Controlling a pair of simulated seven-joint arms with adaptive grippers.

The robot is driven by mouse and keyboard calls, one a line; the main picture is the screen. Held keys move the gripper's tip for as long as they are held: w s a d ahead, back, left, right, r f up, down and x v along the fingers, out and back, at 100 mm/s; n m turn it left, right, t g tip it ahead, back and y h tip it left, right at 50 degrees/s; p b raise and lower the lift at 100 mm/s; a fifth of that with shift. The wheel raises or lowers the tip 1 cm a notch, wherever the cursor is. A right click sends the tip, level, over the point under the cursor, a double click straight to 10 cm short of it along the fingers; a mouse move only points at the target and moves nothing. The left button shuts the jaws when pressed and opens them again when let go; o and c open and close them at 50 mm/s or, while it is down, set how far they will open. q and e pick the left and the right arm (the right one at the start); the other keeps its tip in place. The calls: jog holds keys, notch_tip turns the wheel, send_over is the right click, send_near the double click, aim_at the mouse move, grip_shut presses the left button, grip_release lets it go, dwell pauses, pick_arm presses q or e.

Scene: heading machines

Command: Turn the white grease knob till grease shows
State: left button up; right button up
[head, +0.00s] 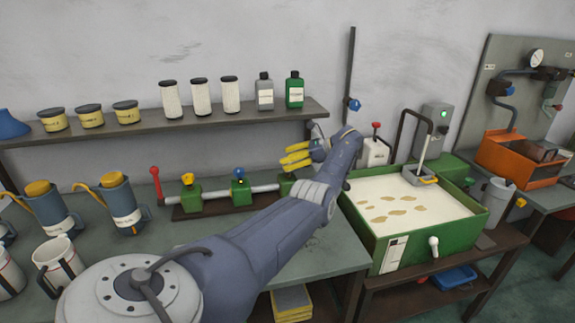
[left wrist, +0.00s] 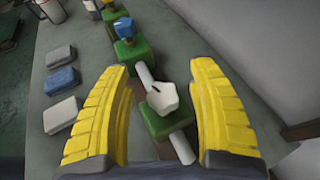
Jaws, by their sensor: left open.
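The white knob (left wrist: 163,98) is star-shaped with a dark mark on top, on a green block (left wrist: 166,122) along a pale pipe in the left wrist view. In the head view that green block (head: 287,184) shows beside my arm, and its knob is hidden behind my gripper. My left gripper (head: 297,157) has yellow fingers and is open over the knob. In the left wrist view the fingers (left wrist: 161,66) stand on either side of the knob, with gaps on both sides. I see no grease at the block. My right gripper is not in view.
On the same pipe are a blue knob (head: 239,173) and a yellow knob (head: 188,179), with a red lever (head: 155,173) at the left end. A shelf (head: 210,119) with jars and bottles runs above. Several small blocks (left wrist: 62,80) lie on the bench.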

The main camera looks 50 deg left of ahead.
pick_arm(q)
notch_tip(320, 180, up, 8)
jog(key=shift+f, duration=0.25)
jog(key=shift+c, duration=0.2)
